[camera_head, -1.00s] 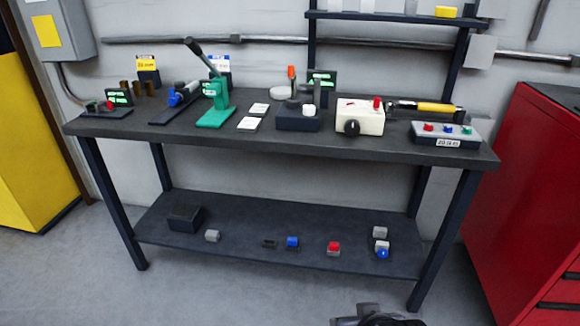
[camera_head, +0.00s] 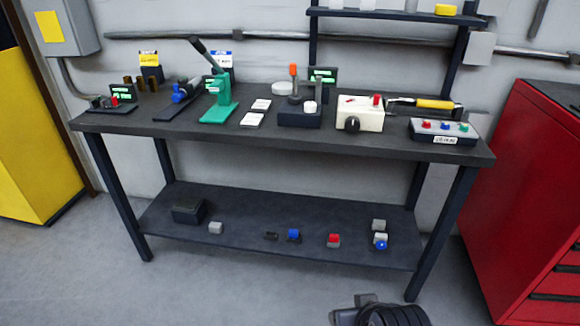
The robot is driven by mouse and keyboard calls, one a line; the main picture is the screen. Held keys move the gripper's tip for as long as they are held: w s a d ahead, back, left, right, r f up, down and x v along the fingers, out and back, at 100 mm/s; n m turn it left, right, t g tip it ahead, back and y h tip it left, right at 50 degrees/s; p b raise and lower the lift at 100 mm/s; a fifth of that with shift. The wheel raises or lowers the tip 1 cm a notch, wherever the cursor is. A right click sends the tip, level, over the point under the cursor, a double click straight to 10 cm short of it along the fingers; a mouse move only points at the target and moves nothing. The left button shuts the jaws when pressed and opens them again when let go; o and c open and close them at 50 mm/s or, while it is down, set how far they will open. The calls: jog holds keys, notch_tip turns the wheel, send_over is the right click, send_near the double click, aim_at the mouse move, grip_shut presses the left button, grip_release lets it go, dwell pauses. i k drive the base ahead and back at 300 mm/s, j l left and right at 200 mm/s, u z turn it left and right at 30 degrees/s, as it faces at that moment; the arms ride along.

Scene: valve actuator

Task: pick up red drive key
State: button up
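A small block with a red top and a grey lower part (camera_head: 333,240) sits on the lower shelf, right of the middle. It looks like the red drive key, but it is too small to be sure. Other small red parts are on the bench top: one on the left fixture (camera_head: 115,102) and one on the cream box (camera_head: 377,100). A dark ribbed part of my arm (camera_head: 390,314) shows at the bottom edge, in front of the bench and apart from the shelf. My gripper's fingers are not visible.
On the lower shelf (camera_head: 265,258) stand a blue-topped block (camera_head: 293,235), a grey block (camera_head: 216,228), a dark box (camera_head: 189,211) and a blue-and-white part (camera_head: 380,241). The bench top (camera_head: 330,145) overhangs it. A red cabinet (camera_head: 525,190) stands at right. Floor in front is clear.

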aim_at(334, 238)
jog(key=i+j+z, duration=0.1)
jog(key=i, duration=0.3)
jog(key=i+j+z, duration=0.1)
jog(key=i, duration=0.3)
jog(key=i+j+z, duration=0.1)
jog(key=i, duration=0.25)
jog(key=i+j, duration=0.05)
